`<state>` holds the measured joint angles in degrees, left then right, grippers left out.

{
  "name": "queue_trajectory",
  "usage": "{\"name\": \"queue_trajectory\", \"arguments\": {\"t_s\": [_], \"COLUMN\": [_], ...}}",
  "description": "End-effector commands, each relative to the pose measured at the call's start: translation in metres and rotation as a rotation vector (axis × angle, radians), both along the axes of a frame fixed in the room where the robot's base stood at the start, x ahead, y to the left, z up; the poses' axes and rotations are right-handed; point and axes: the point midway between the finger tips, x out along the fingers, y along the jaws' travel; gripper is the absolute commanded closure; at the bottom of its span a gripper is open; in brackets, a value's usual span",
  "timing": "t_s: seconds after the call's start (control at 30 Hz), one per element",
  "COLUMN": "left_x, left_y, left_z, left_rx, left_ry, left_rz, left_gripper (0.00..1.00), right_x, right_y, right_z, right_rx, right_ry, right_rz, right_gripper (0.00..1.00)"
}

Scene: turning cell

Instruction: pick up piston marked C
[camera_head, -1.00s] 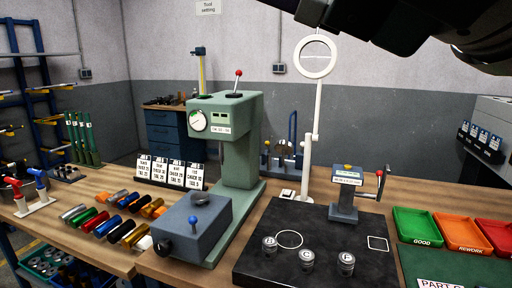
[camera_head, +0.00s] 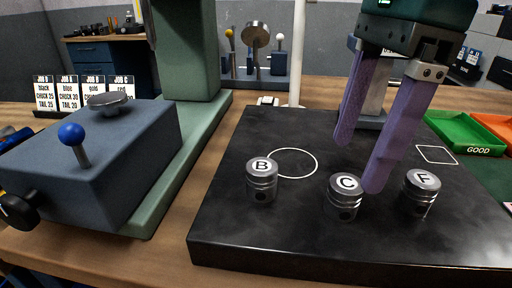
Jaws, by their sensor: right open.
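The piston marked C (camera_head: 344,196) stands upright on the black plate (camera_head: 235,222), between two similar metal pistons. The piston marked B (camera_head: 262,179) is to its left and the piston marked F (camera_head: 420,192) is to its right. My right gripper (camera_head: 358,168) comes down from the top right with two purple fingers spread apart and nothing between them. Its nearer fingertip is beside the upper right edge of piston C in the picture; I cannot tell whether they touch. The other fingertip is farther back, above the plate. My left gripper is not in view.
A blue-grey block with a blue-knobbed lever (camera_head: 72,134) and a green machine base (camera_head: 190,150) stand to the left. A white pole (camera_head: 298,60) rises behind the plate. A green tray marked GOOD (camera_head: 468,130) is at the right. The plate's front left is clear.

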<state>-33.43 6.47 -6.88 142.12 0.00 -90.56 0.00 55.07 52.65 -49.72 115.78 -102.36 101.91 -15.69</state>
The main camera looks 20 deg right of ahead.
Motion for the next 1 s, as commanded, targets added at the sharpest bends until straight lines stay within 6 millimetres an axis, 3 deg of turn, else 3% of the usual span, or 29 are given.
{"name": "queue_trajectory", "arguments": {"t_s": [0.4, 0.67, 1.0], "left_x": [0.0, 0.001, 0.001], "left_y": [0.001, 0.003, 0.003], "left_z": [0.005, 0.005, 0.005], "left_rx": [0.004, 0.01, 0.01], "left_ry": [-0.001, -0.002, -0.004], "left_rz": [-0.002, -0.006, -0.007], "left_gripper": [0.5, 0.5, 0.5], "right_x": [-0.004, -0.003, -0.003], "right_y": [0.006, 0.007, 0.007], "right_z": [-0.053, -0.056, -0.056], "right_rx": [0.003, 0.003, 0.003], "right_ry": [0.002, -0.001, 0.0], "right_rz": [0.001, 0.002, 0.002], "right_gripper": [0.2, 0.2, 0.56]}}
